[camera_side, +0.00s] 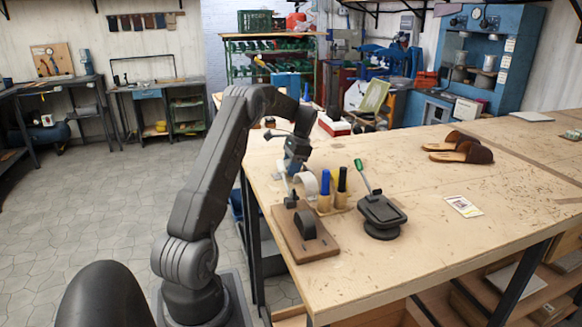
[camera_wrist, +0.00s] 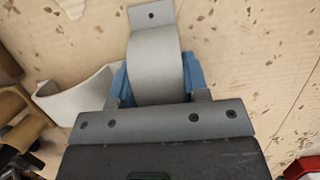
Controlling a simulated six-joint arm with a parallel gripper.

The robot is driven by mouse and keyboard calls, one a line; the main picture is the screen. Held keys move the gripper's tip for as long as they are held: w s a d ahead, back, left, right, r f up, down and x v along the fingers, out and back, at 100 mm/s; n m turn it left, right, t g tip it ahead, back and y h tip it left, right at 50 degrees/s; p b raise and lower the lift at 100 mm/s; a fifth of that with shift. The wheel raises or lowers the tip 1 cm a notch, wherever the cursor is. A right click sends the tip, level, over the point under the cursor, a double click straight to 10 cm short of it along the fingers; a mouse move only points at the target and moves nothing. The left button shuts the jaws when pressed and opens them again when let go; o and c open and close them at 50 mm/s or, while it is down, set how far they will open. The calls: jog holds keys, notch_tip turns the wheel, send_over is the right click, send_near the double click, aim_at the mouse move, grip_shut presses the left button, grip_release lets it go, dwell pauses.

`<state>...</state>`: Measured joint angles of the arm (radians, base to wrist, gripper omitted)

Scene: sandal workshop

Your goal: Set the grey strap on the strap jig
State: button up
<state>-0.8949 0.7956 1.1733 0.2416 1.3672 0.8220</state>
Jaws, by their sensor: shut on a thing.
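My gripper (camera_side: 294,166) is shut on a grey strap (camera_wrist: 157,70), a curved band with a small hole near its upper end. In the wrist view the band stands between the blue fingertips of my gripper (camera_wrist: 157,85). In the side view my gripper hangs low over the bench's left part, and the held strap is mostly hidden there. The likely strap jig is a brown wooden board (camera_side: 318,246) with a dark rounded form (camera_side: 306,224) and a small lever clamp (camera_side: 290,198). It lies nearer the camera than my gripper, apart from the held strap.
A second, paler strap (camera_side: 308,183) stands beside my gripper; it also shows in the wrist view (camera_wrist: 75,101). Blue (camera_side: 325,190) and black (camera_side: 342,187) handled tools stand close by. A black stand (camera_side: 380,214) is to the right.

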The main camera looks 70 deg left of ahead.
jog(key=o, duration=1)
jog(key=shift+c, duration=0.2)
jog(key=v, duration=1.1)
jog(key=shift+r, duration=0.1)
jog(key=w+d+r+t+y, duration=0.1)
jog(key=w+d+r, duration=0.1)
jog(key=d+r, duration=0.3)
jog(key=w+d+r+t, duration=0.1)
jog(key=d+r, duration=0.2)
jog(key=d, duration=0.4)
jog(key=s+d+t, duration=0.2)
jog(key=s+d, duration=0.2)
jog(key=d, duration=0.8)
jog(key=s+d+r+t, duration=0.1)
jog(key=s+d, duration=0.4)
jog(key=d, duration=0.8)
jog(key=shift+s+r+t, duration=0.15)
jog(key=shift+r+t, duration=0.15)
jog(key=shift+t, duration=0.5)
jog(key=shift+o, duration=0.5)
jog(key=s+d+f+t+h, duration=0.1)
jog(key=s+d+f+t, duration=0.1)
jog(key=s+d+f, duration=0.4)
jog(key=s+d, duration=0.2)
jog(key=s, duration=0.1)
jog(key=shift+s, duration=0.3)
